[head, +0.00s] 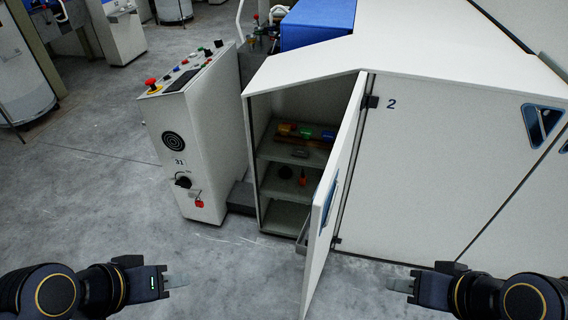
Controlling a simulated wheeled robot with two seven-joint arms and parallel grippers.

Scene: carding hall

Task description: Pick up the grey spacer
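The open cabinet (252,150) holds small parts on its shelves. A small light grey piece (300,153) lies near the front of the upper shelf; it is too small to tell surely whether it is the grey spacer. My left gripper (184,281) is low at the left, over the floor and well short of the cabinet. My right gripper (392,285) is low at the right, in front of the white panels. Both grippers are apart from everything. Each shows its fingers edge-on, so their opening is hidden.
The cabinet door (335,185) stands open toward me, between my grippers. Yellow, green and blue parts sit at the upper shelf's back; a dark round part and an orange part sit below. A control console (205,140) stands left of the cabinet. Floor (90,190) at left is clear.

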